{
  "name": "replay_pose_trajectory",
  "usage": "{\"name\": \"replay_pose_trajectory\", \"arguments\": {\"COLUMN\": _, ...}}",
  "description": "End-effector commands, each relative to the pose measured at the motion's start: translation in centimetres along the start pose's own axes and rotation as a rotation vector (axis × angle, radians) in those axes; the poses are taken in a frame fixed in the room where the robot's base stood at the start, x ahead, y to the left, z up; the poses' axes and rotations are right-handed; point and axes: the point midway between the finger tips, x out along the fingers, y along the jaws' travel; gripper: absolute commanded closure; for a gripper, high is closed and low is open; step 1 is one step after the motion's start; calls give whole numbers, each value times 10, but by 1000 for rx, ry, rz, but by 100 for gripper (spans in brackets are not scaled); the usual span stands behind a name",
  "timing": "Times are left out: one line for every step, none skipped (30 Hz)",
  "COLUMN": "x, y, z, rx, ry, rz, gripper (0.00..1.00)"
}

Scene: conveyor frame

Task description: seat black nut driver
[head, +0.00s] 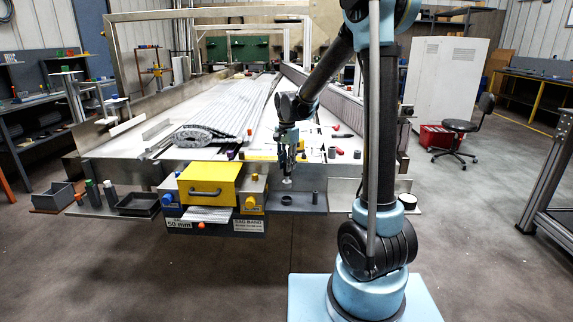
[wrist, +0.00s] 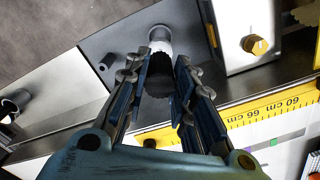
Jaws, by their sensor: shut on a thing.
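My gripper (wrist: 160,80) is shut on the black nut driver (wrist: 157,84), whose dark handle sits between the two fingers in the wrist view. A pale metal end (wrist: 160,38) shows past the fingertips, over a dark grey block. In the head view my gripper (head: 287,165) points down above the front of the bench, with the pale end (head: 287,180) below it. The grey block (head: 300,208) is under it, with a dark ring-like opening (head: 286,200) and a short dark post (head: 315,197). I cannot tell whether the tip touches the block.
A yellow box (head: 208,184) with a handle stands left of the block, beside a panel with a yellow knob (wrist: 255,44). A yellow ruler (wrist: 265,115) runs along the bench edge. Loose small parts lie on the bench behind. A black tray (head: 138,204) sits further left.

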Motion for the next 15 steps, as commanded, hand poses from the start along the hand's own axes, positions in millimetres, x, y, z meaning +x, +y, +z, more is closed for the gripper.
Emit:
{"name": "replay_pose_trajectory", "arguments": {"x": 0, "y": 0, "z": 1, "rx": -8, "ry": 0, "rz": 0, "gripper": 100}}
{"name": "replay_pose_trajectory", "arguments": {"x": 0, "y": -1, "z": 2, "rx": -13, "ry": 0, "rz": 0, "gripper": 100}}
{"name": "replay_pose_trajectory", "arguments": {"x": 2, "y": -1, "z": 2, "rx": -12, "ry": 0, "rz": 0, "gripper": 100}}
{"name": "replay_pose_trajectory", "arguments": {"x": 3, "y": -1, "z": 2, "rx": -12, "ry": 0, "rz": 0, "gripper": 100}}
{"name": "replay_pose_trajectory", "arguments": {"x": 5, "y": -1, "z": 2, "rx": -12, "ry": 0, "rz": 0, "gripper": 100}}
{"name": "replay_pose_trajectory", "arguments": {"x": 8, "y": -1, "z": 2, "rx": -12, "ry": 0, "rz": 0, "gripper": 100}}
{"name": "replay_pose_trajectory", "arguments": {"x": 10, "y": -2, "z": 2, "rx": -12, "ry": 0, "rz": 0, "gripper": 100}}
{"name": "replay_pose_trajectory", "arguments": {"x": 13, "y": -2, "z": 2, "rx": -12, "ry": 0, "rz": 0, "gripper": 100}}
{"name": "replay_pose_trajectory", "arguments": {"x": 16, "y": -2, "z": 2, "rx": -12, "ry": 0, "rz": 0, "gripper": 100}}
{"name": "replay_pose_trajectory", "arguments": {"x": 19, "y": -2, "z": 2, "rx": -12, "ry": 0, "rz": 0, "gripper": 100}}
{"name": "replay_pose_trajectory", "arguments": {"x": 21, "y": -1, "z": 2, "rx": -12, "ry": 0, "rz": 0, "gripper": 100}}
{"name": "replay_pose_trajectory", "arguments": {"x": 25, "y": -1, "z": 2, "rx": -12, "ry": 0, "rz": 0, "gripper": 100}}
{"name": "replay_pose_trajectory", "arguments": {"x": 27, "y": -1, "z": 2, "rx": -11, "ry": 0, "rz": 0, "gripper": 100}}
{"name": "replay_pose_trajectory", "arguments": {"x": 30, "y": -1, "z": 2, "rx": -11, "ry": 0, "rz": 0, "gripper": 100}}
{"name": "replay_pose_trajectory", "arguments": {"x": 33, "y": -1, "z": 1, "rx": -11, "ry": 0, "rz": 0, "gripper": 100}}
